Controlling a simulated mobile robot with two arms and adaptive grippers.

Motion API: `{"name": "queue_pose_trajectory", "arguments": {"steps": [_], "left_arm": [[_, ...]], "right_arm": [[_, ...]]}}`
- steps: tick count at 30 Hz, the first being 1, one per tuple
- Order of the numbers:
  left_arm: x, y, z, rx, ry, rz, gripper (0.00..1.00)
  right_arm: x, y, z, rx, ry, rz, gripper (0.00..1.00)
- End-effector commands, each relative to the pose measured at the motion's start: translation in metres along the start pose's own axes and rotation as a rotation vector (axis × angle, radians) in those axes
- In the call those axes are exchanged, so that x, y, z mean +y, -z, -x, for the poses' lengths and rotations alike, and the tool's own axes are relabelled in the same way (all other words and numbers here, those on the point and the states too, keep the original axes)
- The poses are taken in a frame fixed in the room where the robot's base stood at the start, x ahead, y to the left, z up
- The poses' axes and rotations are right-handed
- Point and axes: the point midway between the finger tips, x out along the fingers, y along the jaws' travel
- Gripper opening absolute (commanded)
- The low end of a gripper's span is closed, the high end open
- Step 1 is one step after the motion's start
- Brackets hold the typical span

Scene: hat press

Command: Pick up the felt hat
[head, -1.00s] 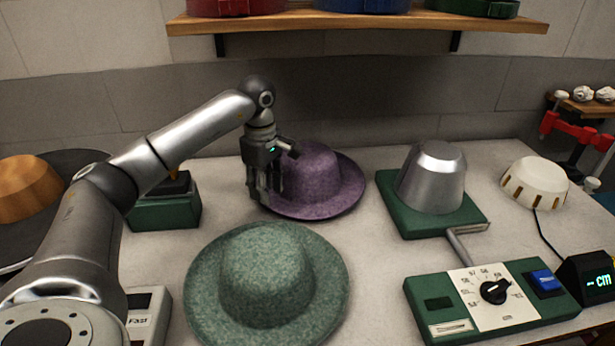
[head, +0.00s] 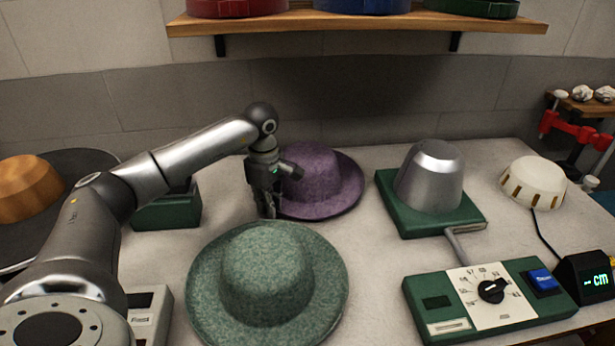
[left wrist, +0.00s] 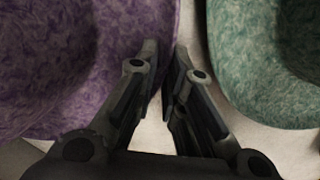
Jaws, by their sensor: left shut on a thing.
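A purple felt hat (head: 318,177) sits brim down at the back middle of the table, and its brim fills the left of the left wrist view (left wrist: 60,50). A green felt hat (head: 264,262) sits brim down in front; part of its brim shows at right in the left wrist view (left wrist: 235,70). My left gripper (head: 267,214) points down between the two hats. Its fingers (left wrist: 165,58) are shut on the purple hat's brim edge, one on either side. The fingertips' contact is partly hidden. My right gripper is not in view.
A metal hat block (head: 432,178) on a green base stands right, behind a control box with a dial (head: 490,291). A white fluted dome (head: 533,185) is further right. A green box (head: 167,211) sits behind my arm. A wooden shelf (head: 360,22) hangs above.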

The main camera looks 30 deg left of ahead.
Motion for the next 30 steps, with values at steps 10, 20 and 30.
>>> {"name": "queue_pose_trajectory", "arguments": {"steps": [10, 20, 30], "left_arm": [[0.001, 0.0, 0.004, 0.0, -0.002, 0.001, 0.0], [0.002, 0.0, 0.061, -0.001, -0.007, 0.0, 0.0], [0.001, 0.0, 0.1, -0.001, -0.002, 0.0, 0.0]], "right_arm": [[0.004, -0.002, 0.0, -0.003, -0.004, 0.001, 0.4], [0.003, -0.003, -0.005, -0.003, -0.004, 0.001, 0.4], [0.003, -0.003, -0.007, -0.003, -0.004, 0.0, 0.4]]}}
